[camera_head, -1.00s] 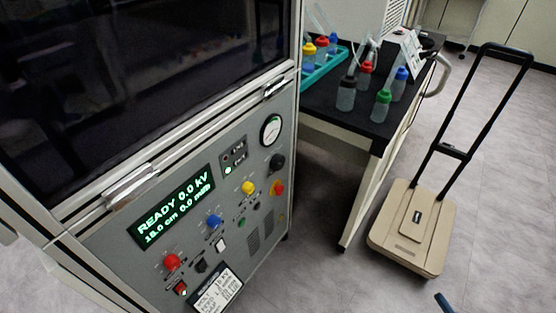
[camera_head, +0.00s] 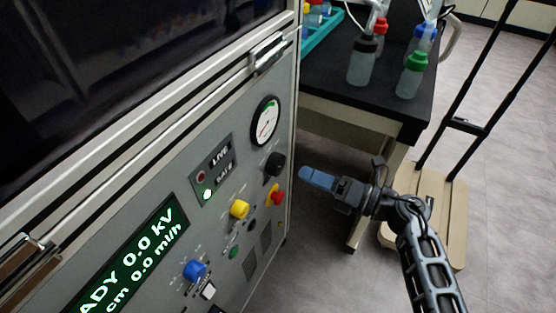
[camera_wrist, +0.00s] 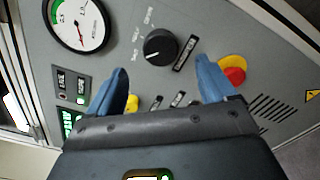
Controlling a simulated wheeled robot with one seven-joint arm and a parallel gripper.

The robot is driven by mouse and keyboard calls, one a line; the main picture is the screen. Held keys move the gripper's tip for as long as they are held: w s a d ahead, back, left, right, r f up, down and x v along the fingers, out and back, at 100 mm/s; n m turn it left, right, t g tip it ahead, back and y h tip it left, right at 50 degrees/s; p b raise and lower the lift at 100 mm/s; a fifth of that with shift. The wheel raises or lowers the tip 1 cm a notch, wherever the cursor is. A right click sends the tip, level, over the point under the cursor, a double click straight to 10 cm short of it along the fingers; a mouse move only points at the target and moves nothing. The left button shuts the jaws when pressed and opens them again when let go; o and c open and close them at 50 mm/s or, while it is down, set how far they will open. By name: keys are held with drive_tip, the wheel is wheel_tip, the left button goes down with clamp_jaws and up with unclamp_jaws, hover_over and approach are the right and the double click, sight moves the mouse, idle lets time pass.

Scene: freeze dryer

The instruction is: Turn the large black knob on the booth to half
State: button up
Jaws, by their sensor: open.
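The large black knob (camera_head: 275,164) is on the right part of the booth's grey front panel, below the round gauge. In the wrist view the knob (camera_wrist: 160,46) is ahead of my gripper, with a pale pointer line on its face and small labels around its left and upper sides. My gripper (camera_head: 305,173) has blue fingers and is just right of the knob in the head view. In the wrist view my gripper (camera_wrist: 160,80) is open, its fingers spread left and right below the knob. Nothing is between them, and they appear apart from the knob.
A red emergency button (camera_wrist: 235,75) on a yellow base is close to the right finger. The gauge (camera_wrist: 80,22) is at upper left. Yellow (camera_head: 239,209) and blue (camera_head: 195,270) knobs are lower left. A black table (camera_head: 330,82) with bottles and a beige cart (camera_head: 440,200) stand right.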

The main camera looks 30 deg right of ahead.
sight(282, 164)
drive_tip(key=shift+x, duration=3.9)
drive_tip(key=shift+c, duration=0.5)
drive_tip(key=c, duration=1)
drive_tip(key=shift+o, duration=0.2)
